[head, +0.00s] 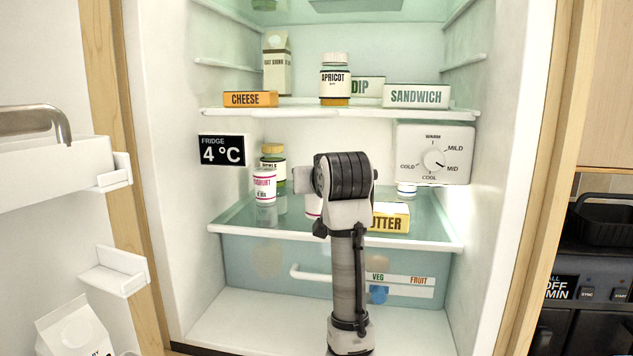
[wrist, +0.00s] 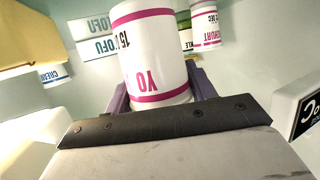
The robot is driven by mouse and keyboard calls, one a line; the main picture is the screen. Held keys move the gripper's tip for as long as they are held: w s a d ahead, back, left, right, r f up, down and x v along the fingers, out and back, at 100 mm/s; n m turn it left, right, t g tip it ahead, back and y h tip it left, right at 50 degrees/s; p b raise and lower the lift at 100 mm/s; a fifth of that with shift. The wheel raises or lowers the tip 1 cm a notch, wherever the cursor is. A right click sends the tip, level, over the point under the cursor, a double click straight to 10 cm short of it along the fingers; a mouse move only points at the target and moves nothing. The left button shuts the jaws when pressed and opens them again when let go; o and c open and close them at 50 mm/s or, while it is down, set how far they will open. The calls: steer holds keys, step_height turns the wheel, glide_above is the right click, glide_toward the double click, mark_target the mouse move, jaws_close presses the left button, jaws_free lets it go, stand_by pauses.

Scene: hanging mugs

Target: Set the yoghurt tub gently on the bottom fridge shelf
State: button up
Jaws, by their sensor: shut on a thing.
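The yoghurt tub (wrist: 150,45) is white with pink bands and fills the top centre of the wrist view, upside down there. My gripper (wrist: 160,92) is shut on it, with a purple-grey finger at each side. In the head view my arm hides the gripper and most of the tub; only a white sliver (head: 313,207) shows left of my wrist. The tub is over the bottom glass shelf (head: 430,233); I cannot tell whether it touches the glass.
Another yoghurt tub (head: 264,187) and a green jar (head: 273,158) stand at the shelf's left. A yellow butter box (head: 391,219) is close at right. The upper shelf (head: 300,112) is overhead.

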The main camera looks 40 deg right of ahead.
steer(key=shift+f, duration=0.75)
steer(key=shift+f, duration=0.2)
steer(key=o, duration=1.1)
steer(key=shift+o, duration=0.2)
steer(key=shift+r, duration=0.2)
steer(key=b+v, duration=0.3)
steer(key=v, duration=0.9)
steer(key=shift+b, duration=0.35)
